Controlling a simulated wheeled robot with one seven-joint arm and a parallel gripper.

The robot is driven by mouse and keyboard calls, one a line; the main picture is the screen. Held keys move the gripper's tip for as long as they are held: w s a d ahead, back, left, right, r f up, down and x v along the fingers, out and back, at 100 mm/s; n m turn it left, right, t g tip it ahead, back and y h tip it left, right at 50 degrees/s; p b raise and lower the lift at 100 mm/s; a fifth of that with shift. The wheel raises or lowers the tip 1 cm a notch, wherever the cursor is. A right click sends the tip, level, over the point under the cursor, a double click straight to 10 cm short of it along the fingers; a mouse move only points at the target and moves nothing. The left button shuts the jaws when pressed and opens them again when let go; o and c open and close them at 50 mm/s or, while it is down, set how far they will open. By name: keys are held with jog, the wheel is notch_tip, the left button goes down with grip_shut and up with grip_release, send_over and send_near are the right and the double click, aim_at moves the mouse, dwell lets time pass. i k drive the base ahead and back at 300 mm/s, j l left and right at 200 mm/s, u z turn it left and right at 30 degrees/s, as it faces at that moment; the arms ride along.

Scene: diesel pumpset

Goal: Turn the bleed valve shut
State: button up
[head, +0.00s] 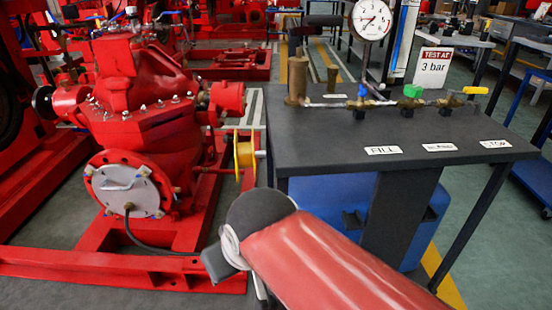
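Three small valves stand along a brass pipe on the dark bench: one with a blue handle (362,92), one with a green handle (412,91) and one with a yellow handle (475,90). I cannot tell which is the bleed valve; the middle label (440,147) is too small to read. The blue handle looks upright and the yellow one lies along the pipe. A red pump (130,120) stands at left, with a yellow ring-shaped part (243,155) at its side. My red arm reaches in from the bottom, in front of the bench; no gripper fingers show.
The bench (320,125) carries a round gauge (371,20), brass fittings (297,80), a "TEST AT 3 bar" sign (433,67) and FILL (383,150) and STOP (495,144) labels. A blue container (415,235) sits beneath. A red base frame (110,268) is low at left.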

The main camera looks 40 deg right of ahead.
aim_at(412, 91)
jog(key=l+z, duration=0.2)
jog(key=z, duration=1.5)
